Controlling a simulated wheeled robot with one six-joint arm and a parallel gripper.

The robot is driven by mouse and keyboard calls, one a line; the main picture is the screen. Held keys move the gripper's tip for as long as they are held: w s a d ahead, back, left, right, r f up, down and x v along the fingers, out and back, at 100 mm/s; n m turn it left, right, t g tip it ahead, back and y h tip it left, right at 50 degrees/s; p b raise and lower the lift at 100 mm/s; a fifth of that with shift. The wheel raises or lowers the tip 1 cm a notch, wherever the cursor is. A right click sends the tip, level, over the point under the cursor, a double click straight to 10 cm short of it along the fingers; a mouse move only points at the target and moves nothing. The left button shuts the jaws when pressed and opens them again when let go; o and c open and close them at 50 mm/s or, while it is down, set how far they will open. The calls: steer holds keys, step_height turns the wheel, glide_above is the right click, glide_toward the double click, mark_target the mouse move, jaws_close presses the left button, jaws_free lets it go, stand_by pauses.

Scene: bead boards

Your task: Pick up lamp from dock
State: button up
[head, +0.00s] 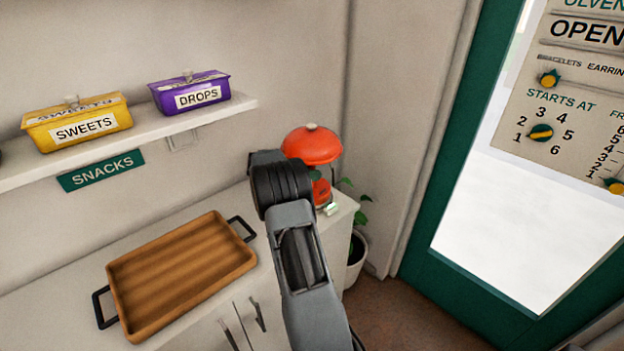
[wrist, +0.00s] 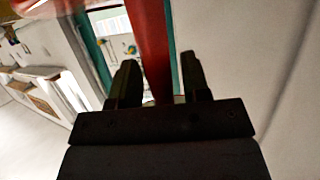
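The lamp (head: 312,146) has an orange-red domed shade with a pale knob on top and a red lower body. It stands at the far right end of the white cabinet in the head view. In the wrist view a red part of the lamp (wrist: 150,45) rises between the two dark fingers of my gripper (wrist: 160,85). The fingers are apart, with narrow gaps showing beside the red part, so my gripper looks open around it. In the head view my arm hides the fingertips and part of the lamp. A small pale green-lit piece, perhaps the dock (head: 331,209), shows at the lamp's base.
A wooden tray (head: 182,272) with black handles lies on the cabinet top, left of my arm. A shelf (head: 215,115) above holds a yellow SWEETS box (head: 76,122) and a purple DROPS box (head: 190,92). A potted plant (head: 356,255) stands beside the cabinet, near a green-framed door (head: 420,215).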

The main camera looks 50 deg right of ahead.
jaws_close()
steer(key=shift+r, duration=0.15)
stand_by(0.5)
